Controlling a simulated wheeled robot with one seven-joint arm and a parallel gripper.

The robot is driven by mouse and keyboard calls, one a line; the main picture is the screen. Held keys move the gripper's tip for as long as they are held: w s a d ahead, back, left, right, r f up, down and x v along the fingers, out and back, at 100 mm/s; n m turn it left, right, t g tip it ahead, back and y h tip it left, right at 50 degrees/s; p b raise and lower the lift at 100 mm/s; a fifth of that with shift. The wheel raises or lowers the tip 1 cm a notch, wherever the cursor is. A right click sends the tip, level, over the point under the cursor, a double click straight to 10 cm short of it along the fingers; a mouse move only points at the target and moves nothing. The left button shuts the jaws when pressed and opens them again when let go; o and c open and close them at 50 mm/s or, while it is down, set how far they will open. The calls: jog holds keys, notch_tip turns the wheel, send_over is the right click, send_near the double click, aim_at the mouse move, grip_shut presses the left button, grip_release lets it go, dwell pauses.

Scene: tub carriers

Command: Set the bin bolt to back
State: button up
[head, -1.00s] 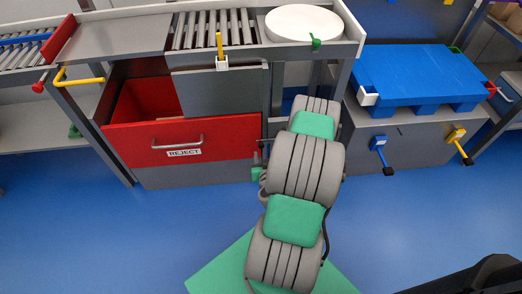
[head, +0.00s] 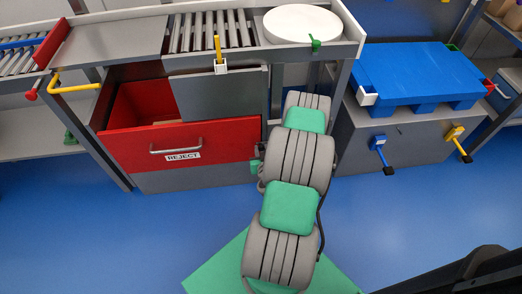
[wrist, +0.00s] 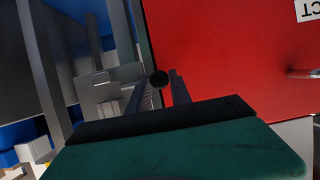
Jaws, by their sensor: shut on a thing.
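The red bin (head: 222,141) with the REJECT label stands partly open under the roller bench in the head view. Its red front (wrist: 230,60) fills the right of the wrist view. My gripper (wrist: 161,80) is beside this front, at the bin's right side as the head view has it. Its two fingers are shut on the dark round end of what looks like the bin bolt (wrist: 158,77). The rest of the bolt is hidden behind this end, so its position cannot be told. My arm hides most of the gripper in the head view.
A bench with rollers and a white round plate (head: 304,24) is above the bin. A yellow bent handle (head: 75,86) is at its left. A grey box with a blue pallet (head: 420,72) stands at right, with blue and yellow levers. Blue floor is open in front.

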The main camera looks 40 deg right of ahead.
grip_shut()
dwell(0.8)
